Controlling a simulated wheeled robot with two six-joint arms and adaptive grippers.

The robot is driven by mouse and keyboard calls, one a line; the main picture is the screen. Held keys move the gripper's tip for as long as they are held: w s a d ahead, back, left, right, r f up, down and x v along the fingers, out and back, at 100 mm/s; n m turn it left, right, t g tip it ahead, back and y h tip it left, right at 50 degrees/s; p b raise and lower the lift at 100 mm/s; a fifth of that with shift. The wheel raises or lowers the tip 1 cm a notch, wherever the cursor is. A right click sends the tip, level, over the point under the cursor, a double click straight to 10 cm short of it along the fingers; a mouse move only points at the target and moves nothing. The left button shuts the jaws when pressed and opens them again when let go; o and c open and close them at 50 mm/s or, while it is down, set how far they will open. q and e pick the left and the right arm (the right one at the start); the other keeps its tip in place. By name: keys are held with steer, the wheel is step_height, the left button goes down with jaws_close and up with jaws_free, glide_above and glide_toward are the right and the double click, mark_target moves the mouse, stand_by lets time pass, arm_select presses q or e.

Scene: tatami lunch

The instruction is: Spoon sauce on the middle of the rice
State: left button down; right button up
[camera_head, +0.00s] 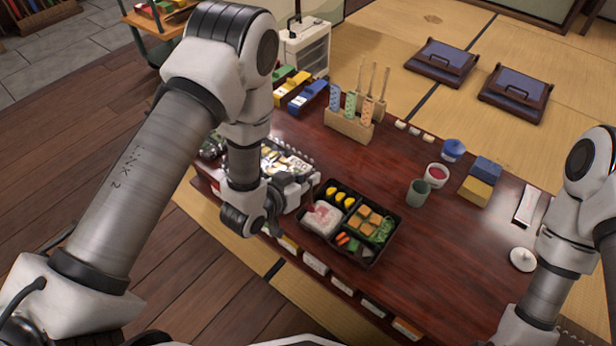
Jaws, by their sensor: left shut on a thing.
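The black bento box (375,262) lies on the dark table, with white rice (321,219) in its left compartment. My left gripper (303,192) is just above the box's left side, beside the rice. It is shut on a slim thing, seemingly the spoon, largely hidden by the fingers. A dark red patch shows at the rice's upper edge below the fingers; I cannot tell whether it is sauce on the rice or on the spoon. A white bowl of red sauce (436,175) stands right of the box. My right gripper is out of view; only its arm shows at right.
Other compartments hold yellow pieces, orange squares, greens and carrots. A green cup (418,192), blue lidded pot (453,149), blue and yellow boxes (480,180) and white disc (522,259) stand to the right. A wooden utensil holder (348,124) stands behind.

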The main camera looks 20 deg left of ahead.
arm_select(q)
steer(key=shift+f, duration=0.4)
steer(key=shift+s+d, duration=0.2)
steer(key=shift+d, duration=0.35)
steer(key=shift+s+d, duration=0.15)
steer(key=shift+d, duration=0.35)
steer(key=shift+s+d+p, duration=0.2)
steer(key=shift+d+p, duration=0.15)
steer(key=shift+d, duration=0.15)
steer(key=shift+s+d+p, duration=0.2)
steer(key=shift+d+p, duration=0.1)
steer(key=shift+d, duration=0.2)
steer(key=shift+d, duration=0.1)
